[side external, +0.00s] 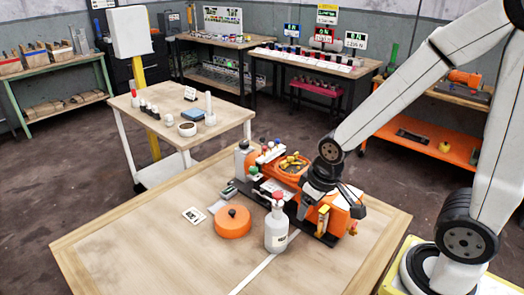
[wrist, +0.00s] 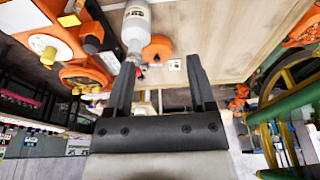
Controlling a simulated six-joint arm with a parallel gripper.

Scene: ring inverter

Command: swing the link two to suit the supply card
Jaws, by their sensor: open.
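An orange ring inverter machine (side external: 337,212) stands on the wooden table, partly hidden by my gripper (side external: 322,190). A round orange housing with yellow parts (side external: 292,164) is at its back; which part is link two I cannot tell. In the wrist view the orange machine (wrist: 85,75) is at upper left, with yellow knobs. A small white card with dark print (side external: 194,215) lies flat on the table, also in the wrist view (wrist: 174,65); its text is too small to read. In the wrist view my gripper (wrist: 158,75) is open, with nothing seen held between its fingers.
A white bottle with a red top (side external: 277,228) and a round orange lidded pot (side external: 233,222) stand in front of the machine. A grey bottle (side external: 243,160) stands behind. The table's left and front areas (side external: 130,255) are clear.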

